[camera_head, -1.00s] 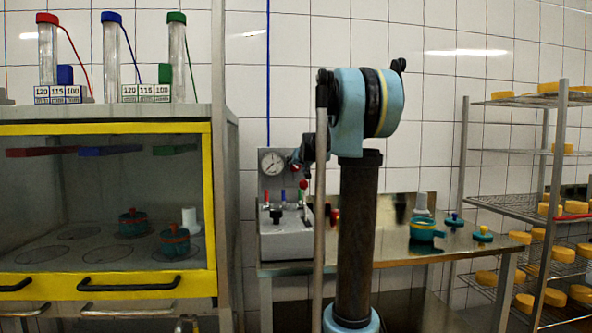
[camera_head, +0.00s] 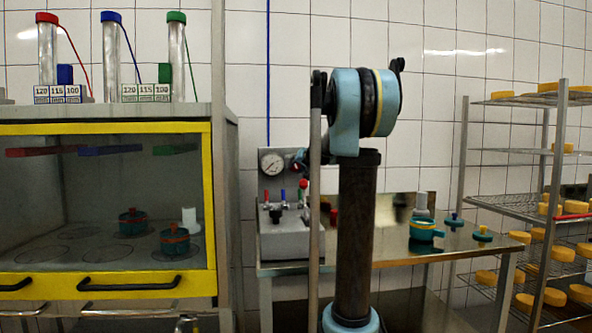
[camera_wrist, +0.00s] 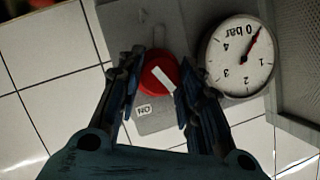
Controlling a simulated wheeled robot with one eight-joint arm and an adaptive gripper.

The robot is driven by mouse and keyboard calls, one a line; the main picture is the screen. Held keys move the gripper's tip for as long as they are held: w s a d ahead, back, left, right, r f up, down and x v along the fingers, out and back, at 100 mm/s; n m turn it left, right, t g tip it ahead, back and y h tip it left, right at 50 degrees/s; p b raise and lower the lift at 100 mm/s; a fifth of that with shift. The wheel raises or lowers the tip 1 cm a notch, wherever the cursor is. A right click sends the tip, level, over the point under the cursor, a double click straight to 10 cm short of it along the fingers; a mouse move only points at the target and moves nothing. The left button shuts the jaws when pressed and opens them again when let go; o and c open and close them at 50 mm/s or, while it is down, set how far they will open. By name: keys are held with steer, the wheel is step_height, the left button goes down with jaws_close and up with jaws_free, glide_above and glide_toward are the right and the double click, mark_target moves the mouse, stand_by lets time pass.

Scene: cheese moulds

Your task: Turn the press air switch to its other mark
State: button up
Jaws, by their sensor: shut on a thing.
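The air switch is a round red knob (camera_wrist: 154,74) with a white bar, on a grey plate in the wrist view. The bar lies slanted, from upper left to lower right. My gripper (camera_wrist: 157,82) has one finger on each side of the knob and is shut on it. A small label (camera_wrist: 144,111) sits below the knob and reads ON upside down. Any other mark is hidden or unclear. In the head view the switch is small and mostly hidden by my gripper, just right of the gauge.
A pressure gauge (camera_wrist: 239,56) sits close beside my right finger, its needle near 0 bar; it also shows in the head view (camera_head: 272,163). Below it stands a grey press unit (camera_head: 290,240) with small coloured levers. A steel table (camera_head: 385,248) extends right, carrying a teal pot (camera_head: 424,230).

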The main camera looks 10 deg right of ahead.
steer(key=m+y, duration=0.1)
steer(key=m, duration=0.1)
steer(key=shift+d+f+m+t+y, duration=0.2)
steer(key=shift+m+t+y, duration=0.1)
steer(key=shift+y, duration=0.1)
steer(key=m+t+y, duration=0.1)
steer(key=m, duration=0.1)
steer(key=shift+m, duration=0.4)
steer(key=m, duration=0.2)
steer(key=m+t, duration=0.1)
steer(key=m, duration=0.1)
steer(key=m+t+y, duration=0.1)
steer(key=m, duration=0.1)
steer(key=shift+s+f, duration=0.1)
steer(key=shift+f, duration=0.25)
steer(key=o, duration=1.1)
steer(key=shift+c, duration=0.2)
steer(key=shift+r, duration=0.15)
